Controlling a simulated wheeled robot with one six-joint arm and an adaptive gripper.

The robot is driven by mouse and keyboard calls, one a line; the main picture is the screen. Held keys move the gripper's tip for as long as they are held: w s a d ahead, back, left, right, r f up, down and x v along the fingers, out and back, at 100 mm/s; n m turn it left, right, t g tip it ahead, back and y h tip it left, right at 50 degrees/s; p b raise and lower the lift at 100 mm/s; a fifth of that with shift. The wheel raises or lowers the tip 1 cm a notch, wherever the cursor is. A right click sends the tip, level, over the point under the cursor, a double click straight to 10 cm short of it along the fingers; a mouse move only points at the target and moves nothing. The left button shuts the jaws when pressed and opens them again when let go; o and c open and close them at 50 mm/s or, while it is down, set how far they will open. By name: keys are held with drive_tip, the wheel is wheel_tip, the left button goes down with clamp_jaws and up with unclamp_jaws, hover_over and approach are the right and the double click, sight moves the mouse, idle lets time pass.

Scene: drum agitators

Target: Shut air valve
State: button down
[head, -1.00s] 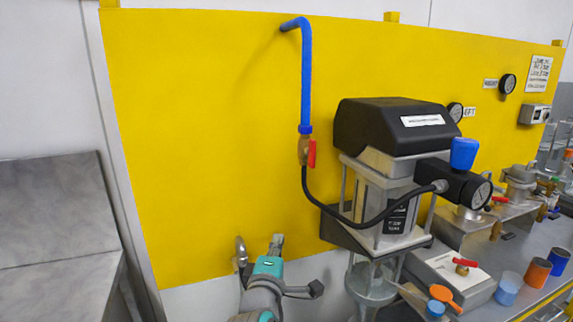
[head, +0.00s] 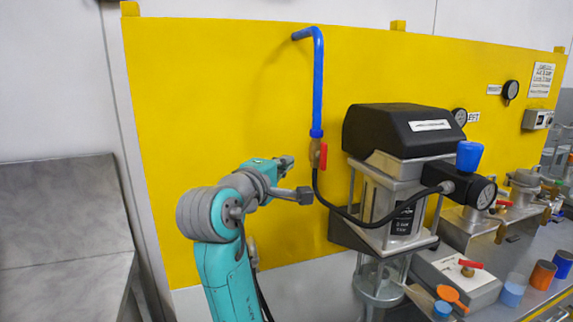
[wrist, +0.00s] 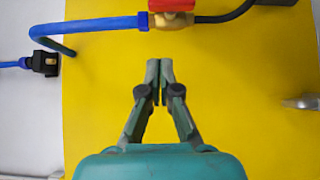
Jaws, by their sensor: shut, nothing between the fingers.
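The air valve (head: 316,158) is a brass body under the blue vertical pipe, with a red handle (head: 324,149) that lies roughly along the pipe. In the wrist view the brass body (wrist: 174,19) and red handle (wrist: 171,5) are at the top edge, and the handle is partly cut off. My gripper (head: 288,161) is just left of the valve in the head view. In the wrist view its fingertips (wrist: 160,64) are together and empty, below the valve and apart from it.
The blue pipe (head: 318,85) runs down the yellow panel (head: 220,110). A black hose (head: 340,210) loops from the valve to the black-topped agitator unit (head: 400,130) at right. The panel left of the valve is clear.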

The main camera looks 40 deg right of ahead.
sight(320, 149)
drive_tip(key=shift+w+d, duration=0.4)
drive_tip(key=shift+d, duration=1.35)
drive_tip(key=shift+w+d, duration=0.45)
drive_tip(key=shift+d, duration=1.25)
drive_tip(key=shift+w+d, duration=0.4)
drive_tip(key=shift+d, duration=1.35)
